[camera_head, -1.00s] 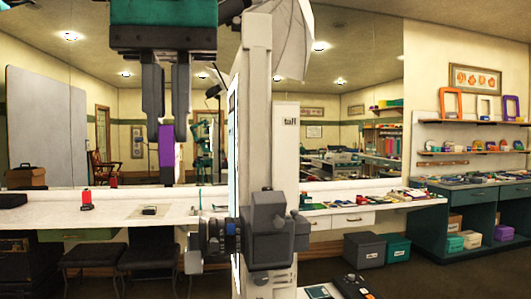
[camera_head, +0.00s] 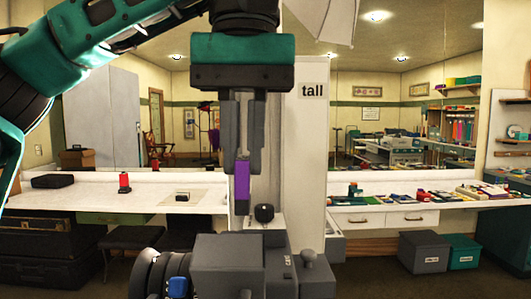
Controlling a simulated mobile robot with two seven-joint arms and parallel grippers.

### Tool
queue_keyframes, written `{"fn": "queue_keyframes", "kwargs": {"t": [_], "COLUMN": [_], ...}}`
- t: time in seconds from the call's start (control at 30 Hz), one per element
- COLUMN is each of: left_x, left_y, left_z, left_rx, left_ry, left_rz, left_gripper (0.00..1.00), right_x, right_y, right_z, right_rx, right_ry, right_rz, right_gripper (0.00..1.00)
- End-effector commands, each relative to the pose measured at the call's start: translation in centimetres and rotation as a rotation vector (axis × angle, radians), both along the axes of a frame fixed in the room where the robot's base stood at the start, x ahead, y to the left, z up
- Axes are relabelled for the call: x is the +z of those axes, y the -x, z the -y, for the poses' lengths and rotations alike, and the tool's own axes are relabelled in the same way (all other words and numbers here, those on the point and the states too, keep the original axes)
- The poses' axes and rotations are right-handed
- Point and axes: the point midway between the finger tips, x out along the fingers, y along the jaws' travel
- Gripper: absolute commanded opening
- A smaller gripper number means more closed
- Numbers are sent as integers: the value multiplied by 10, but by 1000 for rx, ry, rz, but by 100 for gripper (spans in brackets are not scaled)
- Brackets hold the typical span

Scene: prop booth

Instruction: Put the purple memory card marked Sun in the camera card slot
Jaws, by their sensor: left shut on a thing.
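My left gripper (camera_head: 242,168) hangs down in the middle of the head view, its arm coming in from the left. It is shut on the purple memory card (camera_head: 242,181), which stands upright between the fingertips. No Sun mark can be made out on the card. The grey camera (camera_head: 228,266) is below, at the bottom centre, with its lens pointing left and a dark knob on top. The card appears above the camera in the picture, apart from its body. The card slot cannot be made out clearly. My right gripper is not in view.
A tall pale panel marked "tall" (camera_head: 308,150) stands behind the camera. A white counter (camera_head: 100,192) along the mirror holds a red item (camera_head: 124,182) and a black case (camera_head: 53,181). Several small items lie on the right counter, with grey (camera_head: 424,252) and teal (camera_head: 463,252) boxes below.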

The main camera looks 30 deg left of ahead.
Motion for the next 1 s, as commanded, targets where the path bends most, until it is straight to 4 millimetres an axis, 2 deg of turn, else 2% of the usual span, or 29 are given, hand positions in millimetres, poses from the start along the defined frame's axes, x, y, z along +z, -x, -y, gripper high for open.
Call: {"fn": "queue_keyframes", "kwargs": {"t": [0.23, 0.7, 1.0], "left_x": [-16, -47, -51], "left_y": [2, 2, 2], "left_z": [-2, -2, -2], "left_rx": [9, 10, 11], "left_ry": [8, 7, 7], "left_rz": [16, 16, 19], "left_gripper": [0, 0, 0], "right_x": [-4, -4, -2], "right_y": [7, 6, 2], "right_z": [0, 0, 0], "right_rx": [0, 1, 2], "right_ry": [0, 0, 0], "right_rz": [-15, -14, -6], "right_gripper": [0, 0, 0]}}
